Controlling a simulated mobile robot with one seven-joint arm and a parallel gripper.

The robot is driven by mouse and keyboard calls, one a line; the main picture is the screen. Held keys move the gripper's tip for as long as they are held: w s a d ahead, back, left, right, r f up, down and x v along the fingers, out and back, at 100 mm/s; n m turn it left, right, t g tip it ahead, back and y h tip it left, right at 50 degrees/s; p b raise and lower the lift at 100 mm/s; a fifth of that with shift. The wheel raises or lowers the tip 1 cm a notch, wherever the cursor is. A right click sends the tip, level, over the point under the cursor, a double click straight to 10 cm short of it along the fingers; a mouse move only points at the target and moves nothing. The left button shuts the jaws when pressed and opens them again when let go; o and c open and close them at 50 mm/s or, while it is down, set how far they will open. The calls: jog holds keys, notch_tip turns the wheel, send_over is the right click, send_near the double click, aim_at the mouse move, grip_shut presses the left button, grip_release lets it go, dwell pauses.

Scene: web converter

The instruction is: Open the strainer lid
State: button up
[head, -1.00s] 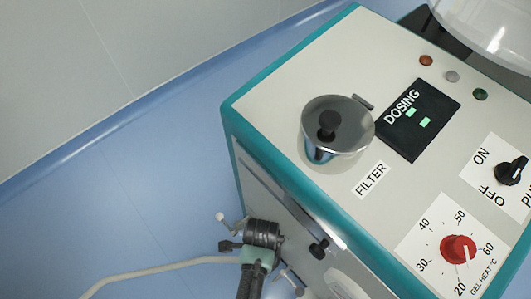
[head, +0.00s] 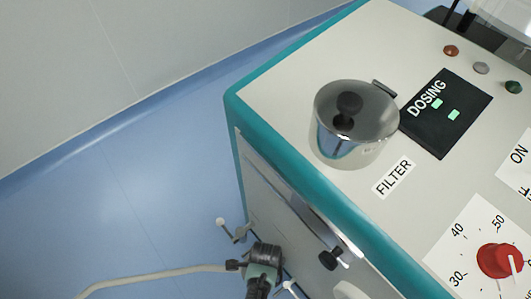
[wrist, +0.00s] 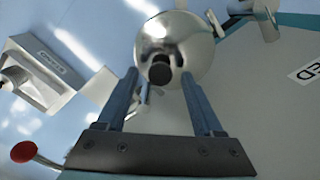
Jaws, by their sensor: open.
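The strainer (head: 352,143) is a shiny metal pot on the machine's light top, beside the FILTER label, in the head view. Its round lid (head: 378,115) is on it and looks shut, with a black knob (head: 349,104) on top and a small hinge-like tab at the back right. My gripper (wrist: 160,78) is open and empty in the wrist view; it is not seen in the head view. Beyond its fingers is a shiny round metal part with a black knob (wrist: 160,72); I cannot tell for sure that this is the strainer lid.
The machine top carries a DOSING display (head: 447,112), lamps and a red dial (head: 498,260) to the right. A black valve (head: 264,255) with a pale hose (head: 150,278) is at the machine's lower front. The blue floor (head: 130,190) at left is clear.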

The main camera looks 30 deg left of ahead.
jog(key=shift+f, duration=0.1)
grip_shut()
dwell(0.3)
dwell(1.1)
